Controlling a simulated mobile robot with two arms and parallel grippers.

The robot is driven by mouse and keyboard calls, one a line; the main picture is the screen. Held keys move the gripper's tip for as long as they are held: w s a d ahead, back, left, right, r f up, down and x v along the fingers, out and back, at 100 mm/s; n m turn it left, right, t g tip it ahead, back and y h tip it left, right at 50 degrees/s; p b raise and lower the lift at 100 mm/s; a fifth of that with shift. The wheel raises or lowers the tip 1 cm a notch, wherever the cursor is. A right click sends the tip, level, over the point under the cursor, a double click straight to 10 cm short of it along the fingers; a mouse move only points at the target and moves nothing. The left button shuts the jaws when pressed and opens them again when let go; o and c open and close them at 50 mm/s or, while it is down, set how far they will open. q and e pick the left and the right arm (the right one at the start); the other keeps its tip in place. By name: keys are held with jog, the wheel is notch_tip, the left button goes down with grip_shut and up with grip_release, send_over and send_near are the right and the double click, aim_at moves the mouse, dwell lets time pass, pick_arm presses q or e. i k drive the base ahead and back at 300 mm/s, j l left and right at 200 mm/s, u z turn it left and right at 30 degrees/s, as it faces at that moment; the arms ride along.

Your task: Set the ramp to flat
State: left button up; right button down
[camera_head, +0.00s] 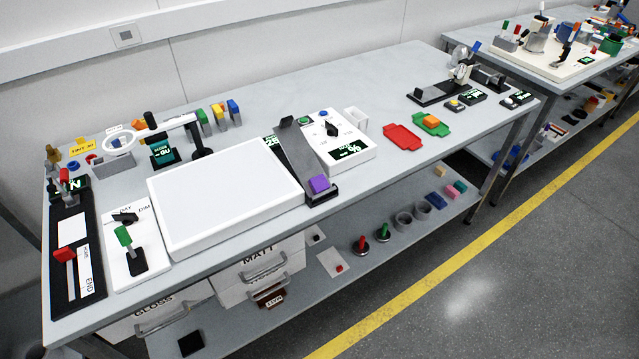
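The ramp (295,152) is a grey plank on a dark base, standing on the bench just right of the large white panel. It looks tilted, with its far end raised and its near end low. A purple block (319,184) sits at the low near end. A small dark display with green digits (271,142) is partly hidden beside the ramp's far left side; its full reading is hard to make out. Neither of my grippers shows in the head view.
The white panel (225,195) fills the bench left of the ramp. A white control box (342,145) with a black knob and green display stands close on the right. Red (403,137) and green trays lie farther right. Bare bench top lies between the trays and the far-right devices.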

aim_at(305, 165)
jog(key=l+u, duration=0.15)
jog(key=u, duration=0.6)
jog(key=l+u, duration=0.35)
jog(key=l, duration=0.15)
jog(key=l+u, duration=0.35)
jog(key=l, duration=0.15)
jog(key=k+l+u, duration=0.1)
jog(key=l+u, duration=0.25)
jog(key=k+l, duration=0.1)
jog(key=l, duration=0.25)
jog(key=k+l+u, duration=0.1)
jog(key=l, duration=0.3)
jog(key=k+l, duration=0.1)
jog(key=l, duration=0.25)
jog(key=k+l, duration=0.1)
jog(key=l, duration=0.3)
jog(key=k+l+u, duration=0.1)
jog(key=l, duration=0.25)
jog(key=k+l, duration=0.15)
jog(key=l, duration=0.2)
jog(key=k+l, duration=0.1)
jog(key=l, duration=0.25)
jog(key=l+u, duration=0.3)
jog(key=l, duration=0.4)
jog(key=k+l+u, duration=0.1)
jog(key=l+u, duration=0.2)
jog(key=l, duration=0.4)
